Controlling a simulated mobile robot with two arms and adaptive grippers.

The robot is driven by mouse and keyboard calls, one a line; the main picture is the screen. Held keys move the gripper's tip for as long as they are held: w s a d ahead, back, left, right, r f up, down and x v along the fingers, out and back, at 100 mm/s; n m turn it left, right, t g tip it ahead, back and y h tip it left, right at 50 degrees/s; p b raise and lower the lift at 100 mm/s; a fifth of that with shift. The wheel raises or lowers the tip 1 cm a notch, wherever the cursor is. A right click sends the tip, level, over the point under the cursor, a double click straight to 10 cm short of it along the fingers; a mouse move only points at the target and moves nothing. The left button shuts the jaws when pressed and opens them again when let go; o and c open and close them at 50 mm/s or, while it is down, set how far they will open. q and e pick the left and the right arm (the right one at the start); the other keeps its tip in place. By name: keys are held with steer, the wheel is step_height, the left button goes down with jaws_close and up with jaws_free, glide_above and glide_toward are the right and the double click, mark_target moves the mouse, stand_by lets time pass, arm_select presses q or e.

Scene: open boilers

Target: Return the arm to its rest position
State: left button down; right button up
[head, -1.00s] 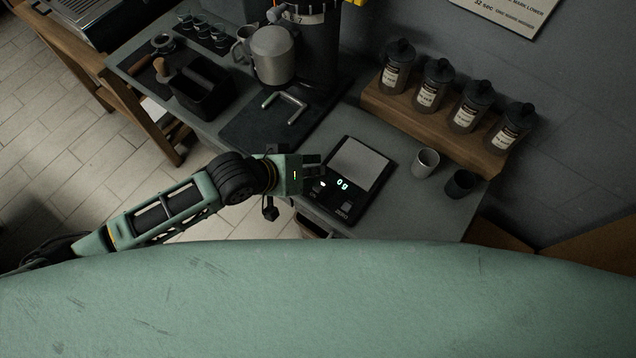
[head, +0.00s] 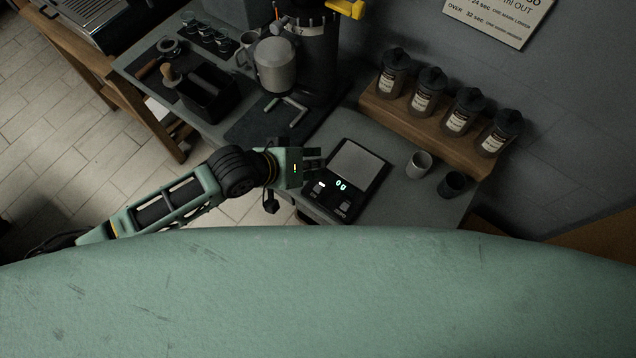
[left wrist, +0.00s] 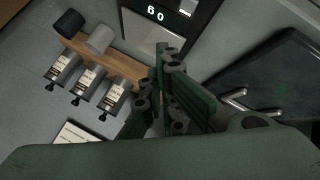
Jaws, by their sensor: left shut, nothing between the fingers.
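My left arm (head: 165,203) comes in from the left in the head view. My left gripper (head: 316,158) is at the front edge of the counter, just left of the black scale (head: 345,205). In the left wrist view its fingers (left wrist: 165,85) are closed together with nothing between them. The scale's lit display also shows at the top of the left wrist view (left wrist: 170,15). My right arm and gripper are out of view.
A grinder (head: 312,50) with a metal cup (head: 275,65) stands behind the gripper. A black knock box (head: 207,95) is at left. Two small cups (head: 418,165) stand right of the scale, before a wooden rack (head: 425,124) of several labelled jars. Tiled floor (head: 60,130) lies open at left.

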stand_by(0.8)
arm_select(q)
steer(key=s+a+r+g+y, duration=0.15)
steer(key=s+a+y, duration=0.55)
steer(key=s+a, duration=1.1)
step_height(320, 180, down, 32)
steer(key=a+g+b, duration=0.2)
steer(key=b, duration=0.4)
steer(key=s+a+f+b, duration=0.2)
steer(key=s+f+b, duration=0.1)
steer(key=s+f, duration=1.4)
step_height(320, 180, down, 2)
steer(key=shift+a+f+g+b, duration=0.1)
steer(key=shift+a+g+b, duration=0.25)
steer(key=shift+a+g, duration=0.1)
